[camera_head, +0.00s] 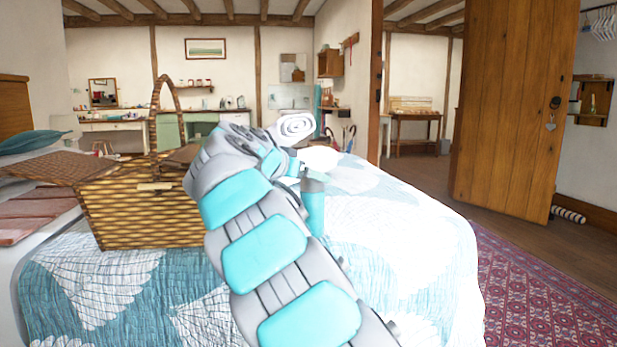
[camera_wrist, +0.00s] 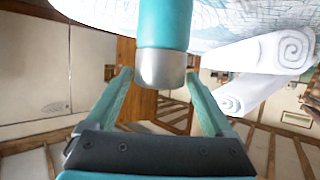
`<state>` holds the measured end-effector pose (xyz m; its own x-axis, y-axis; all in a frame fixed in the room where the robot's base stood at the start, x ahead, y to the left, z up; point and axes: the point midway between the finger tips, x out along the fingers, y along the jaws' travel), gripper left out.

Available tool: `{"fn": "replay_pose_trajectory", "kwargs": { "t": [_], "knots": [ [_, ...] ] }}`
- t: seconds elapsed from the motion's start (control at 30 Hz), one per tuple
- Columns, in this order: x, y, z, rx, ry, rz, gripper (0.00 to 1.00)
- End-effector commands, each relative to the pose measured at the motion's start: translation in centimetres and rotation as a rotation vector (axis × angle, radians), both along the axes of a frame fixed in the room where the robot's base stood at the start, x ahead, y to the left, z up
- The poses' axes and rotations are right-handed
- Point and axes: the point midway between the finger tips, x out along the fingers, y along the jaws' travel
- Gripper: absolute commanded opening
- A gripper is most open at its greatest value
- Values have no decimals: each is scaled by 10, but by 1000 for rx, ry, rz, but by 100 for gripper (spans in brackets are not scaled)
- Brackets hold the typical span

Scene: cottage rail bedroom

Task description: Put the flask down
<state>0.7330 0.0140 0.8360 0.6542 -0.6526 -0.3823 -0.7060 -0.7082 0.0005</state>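The flask (camera_head: 314,210) is turquoise with a grey metal cap end. In the head view it appears upright on the bed (camera_head: 400,235), partly hidden by my arm; its base is hidden. In the wrist view, which is upside down, the flask (camera_wrist: 165,25) comes in from the top edge with its silver end toward my gripper. My gripper (camera_wrist: 159,73) is open, with one finger on each side of the silver end. Narrow gaps show beside it, so the fingers do not appear closed on it. In the head view my gripper (camera_head: 301,172) is at about cap height.
A wicker basket (camera_head: 150,222) with a tall handle stands on the bed to the left. Rolled white towels (camera_wrist: 265,55) lie close to the flask; one towel (camera_head: 297,126) shows behind my arm. The quilt to the right is clear. An open wooden door (camera_head: 510,110) stands beyond.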

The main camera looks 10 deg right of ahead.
Motion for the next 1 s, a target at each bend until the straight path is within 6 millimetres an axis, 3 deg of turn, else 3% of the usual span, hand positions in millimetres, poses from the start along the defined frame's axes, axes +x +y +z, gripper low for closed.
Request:
{"fn": "replay_pose_trajectory", "kwargs": {
  "t": [0.1, 0.53, 1.0],
  "knots": [
    [0, 0, 0, 0, 0, 0, 100],
    [-3, 3, 5, 0, 0, 0, 100],
    [-59, 59, 38, 0, -1, -1, 100]
  ]
}}
